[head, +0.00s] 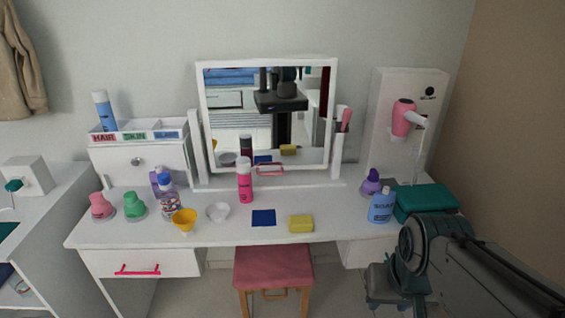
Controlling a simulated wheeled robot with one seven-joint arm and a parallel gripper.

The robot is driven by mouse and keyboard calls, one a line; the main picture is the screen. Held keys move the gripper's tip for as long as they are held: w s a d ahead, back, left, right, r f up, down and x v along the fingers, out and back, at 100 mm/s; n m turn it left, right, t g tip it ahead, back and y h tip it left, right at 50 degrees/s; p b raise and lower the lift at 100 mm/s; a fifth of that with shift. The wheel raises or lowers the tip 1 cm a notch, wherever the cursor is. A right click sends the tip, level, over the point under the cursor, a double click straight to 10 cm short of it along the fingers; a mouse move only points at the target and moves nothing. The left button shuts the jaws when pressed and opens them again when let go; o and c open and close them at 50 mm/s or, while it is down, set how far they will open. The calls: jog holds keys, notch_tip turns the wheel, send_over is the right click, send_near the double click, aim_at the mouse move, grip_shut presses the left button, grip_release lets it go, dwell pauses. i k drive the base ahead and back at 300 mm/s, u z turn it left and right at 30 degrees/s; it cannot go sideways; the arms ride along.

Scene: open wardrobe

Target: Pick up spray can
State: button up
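A pink can with a white cap (245,184) stands upright on the white vanity table, in front of the mirror. A blue can with a white cap (103,112) stands upright in the organizer on top of the small drawer box at the left. I cannot tell from the labels which one is the spray can. My dark arm enters at the lower right, and my gripper (385,288) seems to be at its end, in front of the table's right side, well apart from both cans. Its fingers are not clear.
The white table (335,205) holds a yellow sponge (301,223), blue cloth (263,217), white bowl (218,212), yellow cup (184,220) and soap bottle (381,206). The mirror (267,115) stands behind the pink can. A pink stool (273,266) is below the front edge.

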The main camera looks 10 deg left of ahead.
aim_at(245, 186)
jog(key=u, duration=0.2)
jog(key=i, duration=0.85)
jog(key=u, duration=1.15)
jog(key=i, duration=0.5)
jog(key=u, duration=0.6)
